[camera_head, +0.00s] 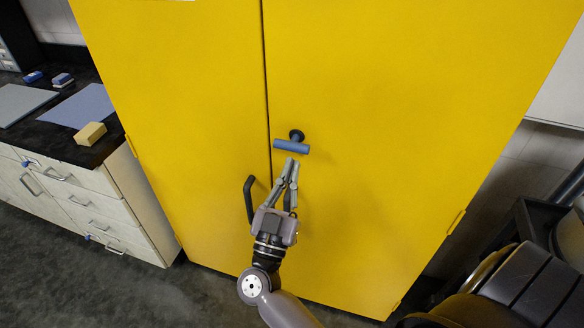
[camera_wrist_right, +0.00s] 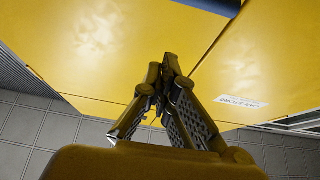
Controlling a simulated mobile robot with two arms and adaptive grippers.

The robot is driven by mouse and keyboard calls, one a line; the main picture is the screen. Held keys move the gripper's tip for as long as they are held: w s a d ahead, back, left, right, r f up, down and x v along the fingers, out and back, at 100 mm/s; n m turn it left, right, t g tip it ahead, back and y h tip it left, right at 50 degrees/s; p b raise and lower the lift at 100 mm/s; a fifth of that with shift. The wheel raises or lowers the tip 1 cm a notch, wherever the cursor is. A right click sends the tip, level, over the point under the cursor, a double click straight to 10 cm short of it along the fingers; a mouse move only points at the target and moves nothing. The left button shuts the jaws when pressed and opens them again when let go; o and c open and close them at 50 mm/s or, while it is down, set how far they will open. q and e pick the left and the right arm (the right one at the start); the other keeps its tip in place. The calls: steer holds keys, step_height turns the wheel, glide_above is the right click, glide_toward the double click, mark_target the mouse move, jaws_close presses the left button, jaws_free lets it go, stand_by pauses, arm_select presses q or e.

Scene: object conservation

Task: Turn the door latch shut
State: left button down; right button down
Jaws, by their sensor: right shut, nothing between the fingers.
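The door latch (camera_head: 292,146) is a blue bar on a dark round mount, lying almost level on the right door of the yellow cabinet (camera_head: 370,110). Part of a blue bar (camera_wrist_right: 212,5) also shows at the top edge of the right wrist view. My right gripper (camera_head: 291,163) is just below the latch, pointing up at it, with its fingertips together and nothing between them. It also shows in the right wrist view (camera_wrist_right: 170,62). I cannot tell whether the fingertips touch the latch. My left gripper is not in view.
A dark curved handle (camera_head: 249,198) stands out from the left door, left of my right gripper. A drawer counter (camera_head: 60,150) with a yellow block (camera_head: 91,134) stands at the left. A dark cart-like object (camera_head: 545,235) is at the right. The floor (camera_head: 110,295) at lower left is clear.

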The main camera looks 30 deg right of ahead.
step_height(320, 180, up, 4)
steer(key=p, duration=0.2)
glide_above(302, 150)
steer(key=s+a, duration=0.2)
steer(key=s, duration=0.1)
steer(key=shift+w+d+f, duration=0.1)
steer(key=shift+w+f, duration=0.15)
steer(key=shift+f, duration=0.4)
steer(key=shift+w+d+f, duration=0.1)
steer(key=shift+w+f, duration=0.15)
steer(key=shift+f, duration=0.35)
steer(key=shift+d+f, duration=0.1)
steer(key=shift+f, duration=0.65)
steer(key=shift+d, duration=0.1)
